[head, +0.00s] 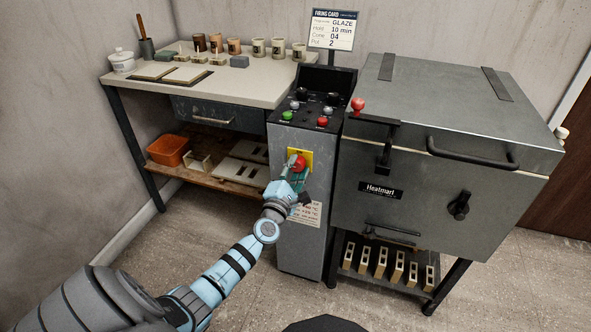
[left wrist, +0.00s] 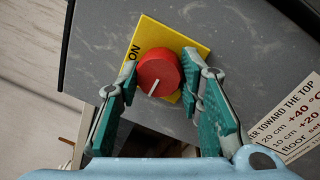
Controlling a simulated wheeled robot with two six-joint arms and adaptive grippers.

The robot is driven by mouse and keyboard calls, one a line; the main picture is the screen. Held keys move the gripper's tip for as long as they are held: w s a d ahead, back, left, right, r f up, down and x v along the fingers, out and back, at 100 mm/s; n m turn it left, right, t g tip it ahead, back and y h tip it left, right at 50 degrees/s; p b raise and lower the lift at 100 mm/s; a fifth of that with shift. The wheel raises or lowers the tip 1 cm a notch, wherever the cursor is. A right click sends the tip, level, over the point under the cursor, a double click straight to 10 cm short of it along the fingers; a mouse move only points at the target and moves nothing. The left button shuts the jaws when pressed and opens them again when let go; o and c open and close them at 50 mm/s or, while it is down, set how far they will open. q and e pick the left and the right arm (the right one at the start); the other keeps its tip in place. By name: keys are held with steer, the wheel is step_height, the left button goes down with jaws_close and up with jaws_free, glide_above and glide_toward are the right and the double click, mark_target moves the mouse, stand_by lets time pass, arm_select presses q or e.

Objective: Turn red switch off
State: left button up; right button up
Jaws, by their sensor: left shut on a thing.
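The red switch (head: 299,164) is a round red knob on a yellow plate (head: 305,154) on the front of the grey control cabinet. In the left wrist view the red knob (left wrist: 158,73) carries a short white line that points down and slightly left in the picture. The word ON is printed on the yellow plate (left wrist: 195,45), at the knob's upper left. My left gripper (head: 296,173) is shut on the knob, with one teal finger on each side of it (left wrist: 157,82). In the head view the gripper hides part of the plate. My right gripper is not in view.
The cabinet top (head: 284,131) holds green and red buttons and dark knobs. A grey kiln (head: 400,170) with a red-ball lever (head: 358,104) stands close on the right. A bench (head: 240,88) with pots is at the left. The floor in front is free.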

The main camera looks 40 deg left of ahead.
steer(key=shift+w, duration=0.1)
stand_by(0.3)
arm_select(q)
steer(key=o, duration=1.2)
steer(key=shift+c, duration=0.2)
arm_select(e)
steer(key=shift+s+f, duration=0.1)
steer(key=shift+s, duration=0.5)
arm_select(q)
steer(key=v, duration=1.2)
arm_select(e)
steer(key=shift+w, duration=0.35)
